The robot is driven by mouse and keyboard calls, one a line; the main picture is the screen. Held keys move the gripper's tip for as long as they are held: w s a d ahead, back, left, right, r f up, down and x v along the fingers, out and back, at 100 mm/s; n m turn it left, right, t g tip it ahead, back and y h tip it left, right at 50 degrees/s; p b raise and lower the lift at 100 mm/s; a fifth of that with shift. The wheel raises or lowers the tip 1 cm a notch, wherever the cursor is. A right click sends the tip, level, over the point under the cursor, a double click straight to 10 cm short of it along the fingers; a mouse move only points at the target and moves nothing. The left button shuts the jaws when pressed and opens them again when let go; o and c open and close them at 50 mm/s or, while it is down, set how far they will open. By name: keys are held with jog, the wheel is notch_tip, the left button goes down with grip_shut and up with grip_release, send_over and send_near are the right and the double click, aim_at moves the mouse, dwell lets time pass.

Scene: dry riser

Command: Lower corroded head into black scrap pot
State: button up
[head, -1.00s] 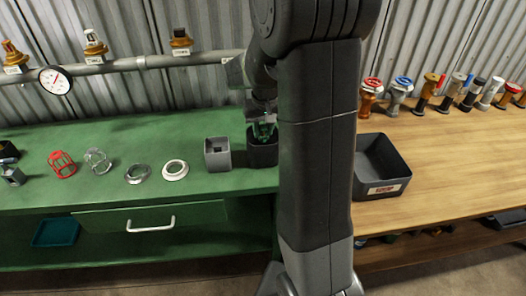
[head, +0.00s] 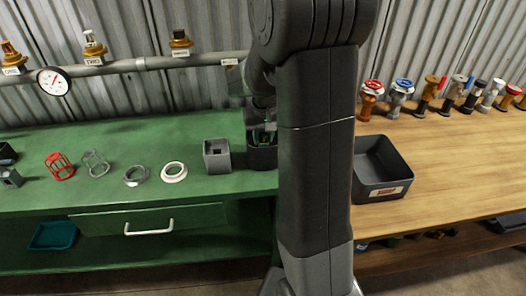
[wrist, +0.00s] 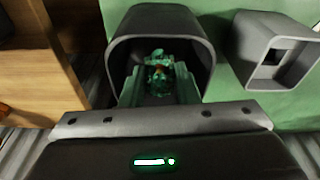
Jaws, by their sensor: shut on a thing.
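The corroded head (wrist: 160,72) is a small green, mottled piece held between the fingers of my gripper (wrist: 160,80). In the wrist view it shows within the mouth of the black scrap pot (wrist: 205,50), with the pot's walls around it. In the head view the black scrap pot (head: 262,156) stands on the green bench, and my gripper (head: 264,134) reaches down into its opening. My gripper is shut on the head. My arm hides part of the pot, and I cannot tell whether the head touches the pot's floor.
A grey square pot (head: 217,156) stands close left of the black pot. A white ring (head: 174,172), a metal ring (head: 136,176) and cages lie further left on the green bench (head: 110,150). A black bin (head: 381,168) sits on the wooden bench to the right.

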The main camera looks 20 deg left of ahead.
aim_at(263, 143)
jog(key=shift+f+b, duration=1.75)
jog(key=shift+f, duration=0.75)
dwell(0.8)
jog(key=o, duration=1.2)
jog(key=shift+c, duration=0.2)
jog(key=shift+r, duration=0.1)
